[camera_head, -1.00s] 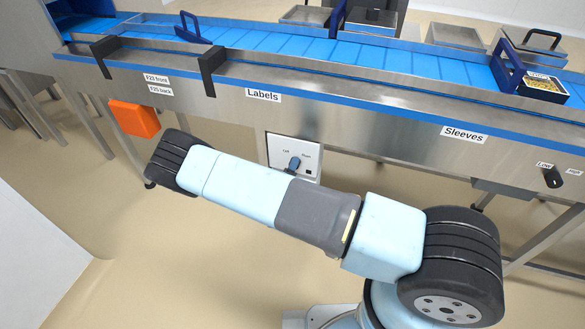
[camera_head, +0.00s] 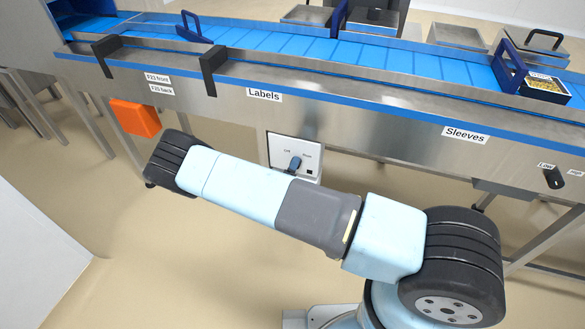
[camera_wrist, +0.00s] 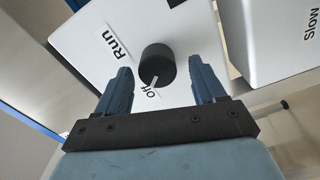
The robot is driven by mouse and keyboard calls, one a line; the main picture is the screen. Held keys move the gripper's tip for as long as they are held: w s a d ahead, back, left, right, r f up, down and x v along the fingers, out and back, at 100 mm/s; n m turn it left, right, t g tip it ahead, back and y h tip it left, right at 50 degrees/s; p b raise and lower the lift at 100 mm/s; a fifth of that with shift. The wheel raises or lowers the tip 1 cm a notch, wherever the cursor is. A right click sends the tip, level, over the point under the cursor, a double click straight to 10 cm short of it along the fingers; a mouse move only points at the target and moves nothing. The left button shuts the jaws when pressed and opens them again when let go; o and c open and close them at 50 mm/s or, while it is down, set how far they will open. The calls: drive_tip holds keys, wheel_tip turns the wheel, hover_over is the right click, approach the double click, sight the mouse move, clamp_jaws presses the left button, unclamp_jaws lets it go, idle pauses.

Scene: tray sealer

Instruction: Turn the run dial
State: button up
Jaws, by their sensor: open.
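The run dial (camera_wrist: 158,62) is a round black knob with a white pointer line, on a white panel (camera_wrist: 90,35) marked "Run" and "Off" in the wrist view. Its pointer is turned toward "Off". My gripper (camera_wrist: 161,72) is open, with one blue finger on each side of the dial. Gaps show between the fingers and the knob in this view; the depth of the fingertips against it is hard to judge.
A second white box (camera_wrist: 272,40) marked "Slow" is close on the right in the wrist view. In the head view, the conveyor (camera_head: 290,45) runs across the back, with an orange box (camera_head: 135,118) below it and a small control panel (camera_head: 308,162) behind my arm.

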drive_tip(key=v, duration=1.3)
idle(0.9)
drive_tip(key=w+a+r+m+g+y, duration=0.25)
drive_tip(key=w+r+g, duration=0.2)
drive_tip(key=r, duration=0.25)
drive_tip(key=w+a+r+m+g+y, duration=0.1)
drive_tip(key=w+r+m+g, duration=0.3)
drive_tip(key=r, duration=0.3)
drive_tip(key=d+r+m+g+y, duration=0.1)
drive_tip(key=d+r+y, duration=0.15)
drive_tip(key=r, duration=0.95)
drive_tip(key=d+r+m+y, duration=0.1)
drive_tip(key=d+r+y, duration=0.15)
drive_tip(key=r, duration=0.85)
drive_tip(key=s+d+r+g, duration=0.1)
drive_tip(key=s+d+r, duration=1.7)
drive_tip(key=r, duration=0.1)
drive_tip(key=s+d+r+m+h, duration=0.1)
drive_tip(key=s+d+m+h, duration=0.1)
drive_tip(key=s+d, duration=0.4)
drive_tip(key=s+g, duration=0.1)
drive_tip(key=s, duration=0.4)
drive_tip(key=shift+d+r, duration=0.2)
drive_tip(key=shift+r, duration=0.15)
